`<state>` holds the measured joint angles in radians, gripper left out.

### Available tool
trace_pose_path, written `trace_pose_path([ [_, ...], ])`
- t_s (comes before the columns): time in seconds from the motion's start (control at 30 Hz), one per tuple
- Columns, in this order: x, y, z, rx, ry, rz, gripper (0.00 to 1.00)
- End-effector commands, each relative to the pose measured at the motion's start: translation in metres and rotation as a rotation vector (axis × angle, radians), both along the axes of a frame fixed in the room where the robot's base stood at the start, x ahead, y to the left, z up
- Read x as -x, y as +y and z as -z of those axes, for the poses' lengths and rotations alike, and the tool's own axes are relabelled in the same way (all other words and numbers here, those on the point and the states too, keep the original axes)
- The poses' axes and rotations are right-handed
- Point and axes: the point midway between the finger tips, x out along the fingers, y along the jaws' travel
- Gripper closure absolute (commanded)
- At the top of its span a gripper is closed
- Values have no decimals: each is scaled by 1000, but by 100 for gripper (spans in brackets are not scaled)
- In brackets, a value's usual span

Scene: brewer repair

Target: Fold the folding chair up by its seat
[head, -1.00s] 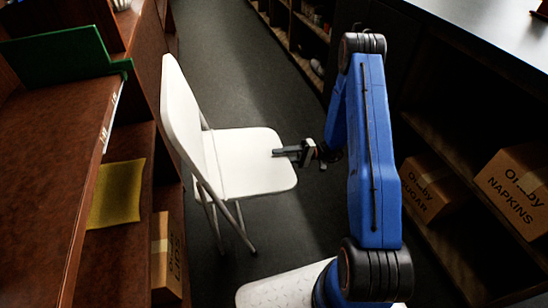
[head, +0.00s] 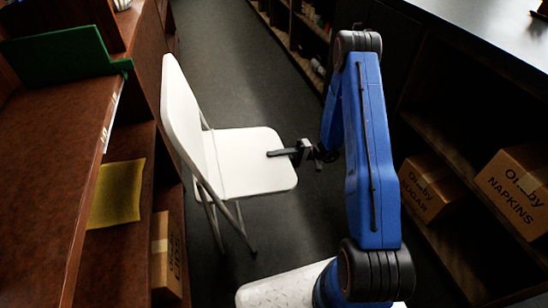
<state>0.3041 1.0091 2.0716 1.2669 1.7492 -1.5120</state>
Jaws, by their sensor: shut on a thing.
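The white folding chair (head: 245,170) stands unfolded on the dark floor, with its backrest (head: 180,115) at the left and its seat roughly level, pointing right. Its metal legs (head: 238,222) are spread below. My gripper (head: 280,153) is at the right edge of the seat. One dark finger lies over the seat's top. The other finger is hidden, so the gripper appears shut on the seat edge.
A brown shelf unit (head: 50,190) runs along the left, close to the backrest, with a yellow cloth (head: 116,194) and a carton (head: 165,258). Cartons (head: 515,187) sit in shelving at the right. The aisle floor (head: 225,60) beyond the chair is clear.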

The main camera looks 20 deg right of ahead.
Motion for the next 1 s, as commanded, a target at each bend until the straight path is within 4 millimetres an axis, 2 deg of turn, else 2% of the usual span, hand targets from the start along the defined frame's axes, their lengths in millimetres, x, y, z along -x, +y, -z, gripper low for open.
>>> trace_pose_path([
  [0.37, 0, -5, -27, 114, -5, 1, 100],
  [1.0, 0, 3, -105, 462, -10, 1, 100],
])
